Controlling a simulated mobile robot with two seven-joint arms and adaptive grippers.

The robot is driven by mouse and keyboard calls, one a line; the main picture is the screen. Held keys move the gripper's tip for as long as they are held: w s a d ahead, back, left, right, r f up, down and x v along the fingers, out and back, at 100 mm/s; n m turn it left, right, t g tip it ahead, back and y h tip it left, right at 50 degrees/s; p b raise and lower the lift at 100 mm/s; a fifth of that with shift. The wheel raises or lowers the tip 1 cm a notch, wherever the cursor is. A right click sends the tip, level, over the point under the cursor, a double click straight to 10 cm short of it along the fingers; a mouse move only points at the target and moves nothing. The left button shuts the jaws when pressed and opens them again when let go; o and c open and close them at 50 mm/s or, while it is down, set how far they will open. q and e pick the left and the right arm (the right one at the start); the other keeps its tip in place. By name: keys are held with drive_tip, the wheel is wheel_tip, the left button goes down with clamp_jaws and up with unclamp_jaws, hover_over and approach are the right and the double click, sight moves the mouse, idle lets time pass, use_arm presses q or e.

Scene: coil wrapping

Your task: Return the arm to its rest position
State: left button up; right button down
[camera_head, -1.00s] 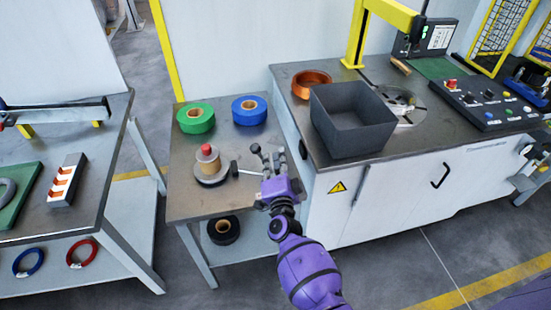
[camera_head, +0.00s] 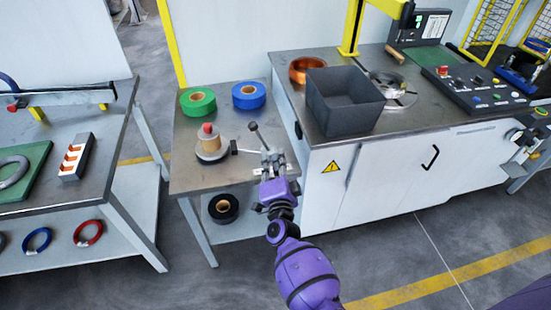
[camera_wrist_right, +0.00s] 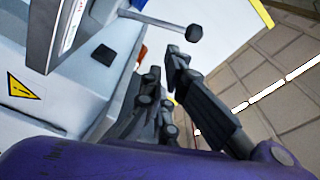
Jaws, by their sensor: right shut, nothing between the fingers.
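My right gripper (camera_head: 272,172) is at the front right corner of the small side table (camera_head: 183,178). Its arm comes in from the bottom. Its fingers are together with nothing between them; they also show in the right wrist view (camera_wrist_right: 163,68). Just behind the fingers stands a metal lever device (camera_head: 256,132) with a dark ball knob, partly hidden by the gripper. The knobbed lever also shows close by in the wrist view (camera_wrist_right: 193,33); I cannot tell whether the fingers touch it. My left gripper is not in view.
A dark bin (camera_head: 345,118) and copper coil (camera_head: 306,68) are on the white bench. Open floor lies in front.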

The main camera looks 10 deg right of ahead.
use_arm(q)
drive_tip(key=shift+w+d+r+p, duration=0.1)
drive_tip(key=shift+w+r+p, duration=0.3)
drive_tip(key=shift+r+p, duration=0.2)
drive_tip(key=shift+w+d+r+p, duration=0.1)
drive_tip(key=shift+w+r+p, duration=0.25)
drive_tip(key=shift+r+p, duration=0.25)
use_arm(e)
drive_tip(key=s+d+f+n+g, duration=0.3)
drive_tip(key=s+f+n, duration=0.1)
drive_tip(key=s, duration=1)
drive_tip(key=s+d+f+n+g+y, duration=0.1)
drive_tip(key=s+f+n, duration=0.4)
drive_tip(key=s, duration=1)
drive_tip(key=s+d+f+n+g+y, duration=0.1)
drive_tip(key=s+d+f+n+g, duration=0.3)
drive_tip(key=s, duration=1)
wheel_tip(320, 180, down, 2)
drive_tip(key=shift+s+d+n+g, duration=0.3)
drive_tip(key=shift+n+g, duration=0.4)
drive_tip(key=shift+g, duration=0.4)
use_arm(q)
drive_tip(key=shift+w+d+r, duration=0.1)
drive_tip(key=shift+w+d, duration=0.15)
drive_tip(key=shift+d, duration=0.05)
